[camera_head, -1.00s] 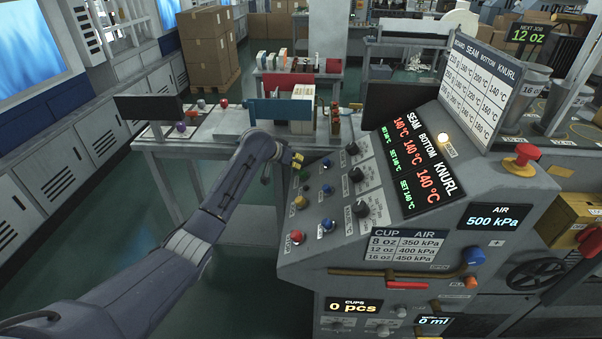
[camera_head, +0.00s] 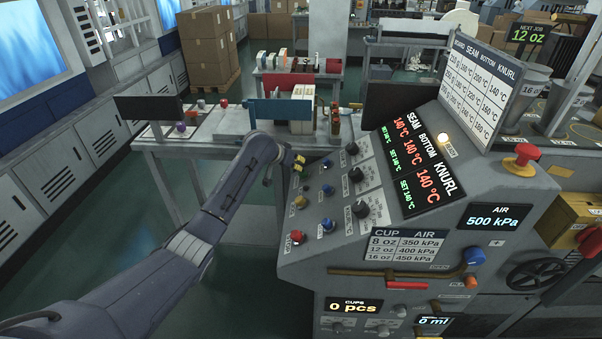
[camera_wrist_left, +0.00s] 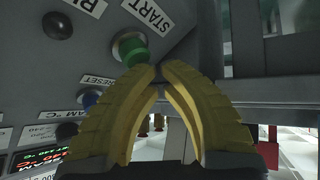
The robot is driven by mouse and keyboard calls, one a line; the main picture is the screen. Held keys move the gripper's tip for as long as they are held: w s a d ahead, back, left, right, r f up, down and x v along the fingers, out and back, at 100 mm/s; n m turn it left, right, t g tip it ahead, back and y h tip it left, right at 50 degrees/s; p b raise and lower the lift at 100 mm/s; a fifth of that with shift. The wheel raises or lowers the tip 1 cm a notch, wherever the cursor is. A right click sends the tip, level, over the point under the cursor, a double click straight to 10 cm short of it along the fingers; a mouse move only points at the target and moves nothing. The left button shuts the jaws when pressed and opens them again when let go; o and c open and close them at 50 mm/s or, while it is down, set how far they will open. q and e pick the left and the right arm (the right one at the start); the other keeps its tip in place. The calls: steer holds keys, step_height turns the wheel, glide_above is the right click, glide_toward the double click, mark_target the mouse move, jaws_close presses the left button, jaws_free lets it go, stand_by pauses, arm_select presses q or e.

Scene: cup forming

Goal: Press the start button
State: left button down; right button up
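The green start button (camera_wrist_left: 131,49) sits on the grey panel beside a START label (camera_wrist_left: 148,14) in the left wrist view. My left gripper (camera_wrist_left: 160,70) has yellow fingers with their tips close together and nothing visible between them. The tips are just below and right of the button, and I cannot tell whether they touch it. My right gripper is not in view.
Blue buttons (camera_head: 327,189), black knobs (camera_head: 356,175) and a red button (camera_head: 297,237) crowd the console near my left gripper. A red emergency knob (camera_head: 526,152) is at the right. A table (camera_head: 200,150) with boxes stands behind my left arm.

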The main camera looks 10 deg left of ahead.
arm_select(q)
steer(key=shift+d+f, duration=0.2)
steer(key=shift+f, duration=0.15)
stand_by(0.7)
steer(key=shift+r, duration=0.15)
steer(key=shift+a+r, duration=0.55)
steer(key=shift+r, duration=0.1)
steer(key=shift+r, duration=0.1)
steer(key=a+r, duration=0.3)
steer(key=r, duration=0.1)
steer(key=shift+s, duration=0.3)
stand_by(0.4)
steer(key=shift+d+f, duration=0.1)
steer(key=shift+f, duration=0.05)
stand_by(0.4)
